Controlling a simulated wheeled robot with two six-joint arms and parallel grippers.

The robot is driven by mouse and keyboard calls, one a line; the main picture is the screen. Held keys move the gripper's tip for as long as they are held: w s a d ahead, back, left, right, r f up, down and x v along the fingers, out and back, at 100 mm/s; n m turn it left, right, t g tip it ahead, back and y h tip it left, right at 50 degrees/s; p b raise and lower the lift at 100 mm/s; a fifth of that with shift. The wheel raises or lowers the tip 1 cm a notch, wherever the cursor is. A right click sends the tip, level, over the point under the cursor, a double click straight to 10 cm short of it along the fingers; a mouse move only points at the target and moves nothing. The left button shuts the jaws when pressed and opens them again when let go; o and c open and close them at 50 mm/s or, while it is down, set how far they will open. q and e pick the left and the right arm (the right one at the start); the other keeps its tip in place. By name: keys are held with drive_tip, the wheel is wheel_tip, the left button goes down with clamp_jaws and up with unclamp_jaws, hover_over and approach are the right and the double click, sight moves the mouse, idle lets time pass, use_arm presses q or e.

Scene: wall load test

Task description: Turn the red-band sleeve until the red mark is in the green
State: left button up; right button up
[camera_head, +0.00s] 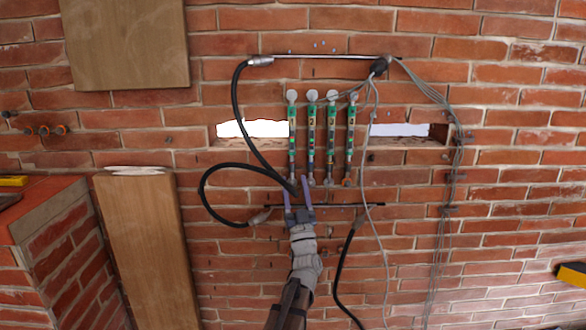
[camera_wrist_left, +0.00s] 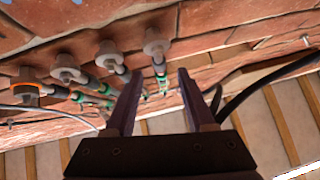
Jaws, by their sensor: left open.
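Several slim upright rods with green sleeve sections and small coloured marks stand side by side on the brick wall. The leftmost rod (camera_head: 292,125) is nearest in line with my left gripper (camera_head: 295,181). The rightmost rod (camera_head: 350,130) has an orange part at its foot, which shows as an orange ring (camera_wrist_left: 27,90) in the left wrist view. Which sleeve has the red band is too small to tell. My left gripper is open and empty, below the rods. In the left wrist view a grey rod end (camera_wrist_left: 157,50) shows beyond and between its fingertips. My right gripper is not seen.
A black hose (camera_head: 238,105) loops left of the rods and passes close to my left gripper. Thin grey cables (camera_head: 372,150) hang on the right. Two wall slots flank the rods. A wooden board (camera_head: 150,245) leans at lower left.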

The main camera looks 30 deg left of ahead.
sight(292, 171)
use_arm(q)
drive_tip(key=p+x, duration=0.2)
drive_tip(key=x, duration=0.1)
drive_tip(key=shift+w+a+r, duration=0.2)
drive_tip(key=shift+r, duration=0.1)
clamp_jaws()
idle(0.3)
